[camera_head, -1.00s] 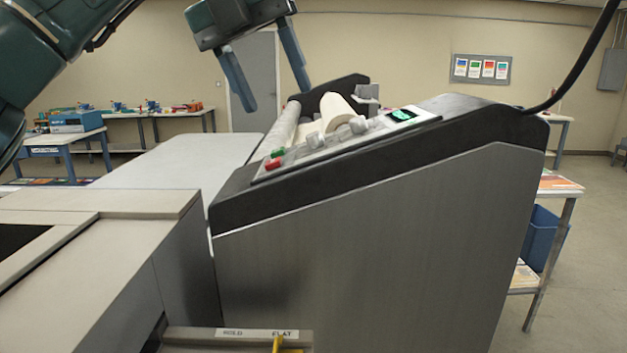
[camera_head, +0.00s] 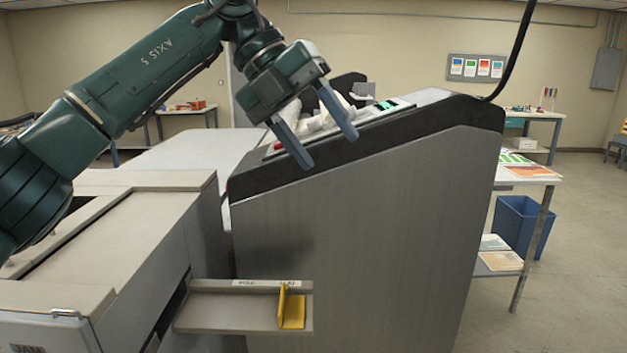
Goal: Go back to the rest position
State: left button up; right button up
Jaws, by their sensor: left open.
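My left gripper (camera_head: 330,145) is open and empty, its two blue-grey fingers apart. It hangs over the near edge of the laminator's sloping control panel, and in the picture its fingers overlap the panel and the dark rim. I cannot tell whether they touch it. My left arm (camera_head: 145,75) comes in from the left, above the beige cabinet. The laminator (camera_head: 350,215) has a grey side and a dark top. White rolls and part of the panel are partly hidden behind the gripper. My right gripper is not in view.
A beige cabinet (camera_head: 120,235) stands at the left. A small tray (camera_head: 225,312) with a yellow piece (camera_head: 292,307) juts out at the front. A shelf table (camera_head: 528,180) with prints and a blue bin (camera_head: 518,225) are at the right.

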pick_arm(q)
jog(key=s+d+f+n+g+h, duration=0.2)
jog(key=d+f+g+h, duration=0.2)
jog(key=d+f+h, duration=0.65)
jog(key=w+a+f+n+t+y, duration=0.1)
jog(key=w+a+f+n+t, duration=0.1)
jog(key=a+f+n+t, duration=0.65)
jog(key=w+a+f+n+t+y, duration=0.1)
jog(key=a+f+n+t, duration=0.2)
jog(key=f+n+t, duration=1)
jog(key=s+a+f+n+y, duration=0.3)
jog(key=a+f+n+y, duration=0.15)
jog(key=f, duration=0.25)
jog(key=s+a+f+n+y, duration=0.3)
jog(key=a+f+n+y, duration=0.1)
jog(key=f+n, duration=0.2)
jog(key=s+a+f+n+g+y, duration=0.1)
jog(key=s+a+f+g+y, duration=0.1)
jog(key=s+f, duration=0.4)
jog(key=s+a+f+n+g+y, duration=0.1)
jog(key=s+a+f+g+y, duration=0.1)
jog(key=s+a+f+g, duration=0.2)
jog(key=s+a+f, duration=0.1)
jog(key=s+f, duration=0.2)
jog(key=s, duration=0.3)
jog(key=shift+s+f+n, duration=0.25)
jog(key=shift+f+n, duration=0.05)
jog(key=shift+n, duration=0.1)
